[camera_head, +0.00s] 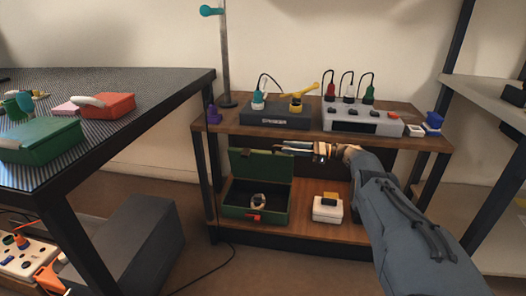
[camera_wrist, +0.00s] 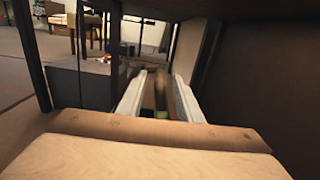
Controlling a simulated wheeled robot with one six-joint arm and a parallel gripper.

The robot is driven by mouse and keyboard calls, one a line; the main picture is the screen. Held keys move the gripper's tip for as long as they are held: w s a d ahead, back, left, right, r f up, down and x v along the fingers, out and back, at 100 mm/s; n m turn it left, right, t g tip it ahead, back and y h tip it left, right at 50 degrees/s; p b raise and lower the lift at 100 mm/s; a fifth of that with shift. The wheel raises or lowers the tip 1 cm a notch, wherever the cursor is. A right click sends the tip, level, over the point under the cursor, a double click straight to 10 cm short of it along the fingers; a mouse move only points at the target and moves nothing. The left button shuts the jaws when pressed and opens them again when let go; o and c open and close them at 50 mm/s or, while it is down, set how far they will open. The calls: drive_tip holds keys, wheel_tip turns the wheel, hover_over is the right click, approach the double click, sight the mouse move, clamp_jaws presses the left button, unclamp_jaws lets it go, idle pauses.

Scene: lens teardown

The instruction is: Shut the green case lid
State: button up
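The green case (camera_head: 282,216) stands open on the lower shelf, with its lid (camera_head: 262,165) raised at the back. A small round pale item (camera_head: 258,200) lies inside, and a red-orange latch (camera_head: 254,217) shows at the front. My gripper (camera_head: 287,147) reaches in from the right under the upper shelf, at the lid's upper right corner. In the wrist view its two pale fingers (camera_wrist: 159,97) are apart. A narrow dark, partly green strip (camera_wrist: 161,112) shows between them, perhaps the lid's edge. I cannot tell whether they touch it.
The upper shelf (camera_head: 228,126) lies close above my gripper and holds a dark box (camera_head: 274,118) and a grey unit (camera_head: 362,121) with plugs. A white box (camera_head: 327,211) stands right of the case. Another green case (camera_head: 40,142) is on the left table.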

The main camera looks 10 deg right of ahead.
sight(278, 147)
drive_tip(key=shift+f, duration=0.2)
drive_tip(key=x, duration=0.7)
drive_tip(key=shift+a, duration=0.3)
clamp_jaws()
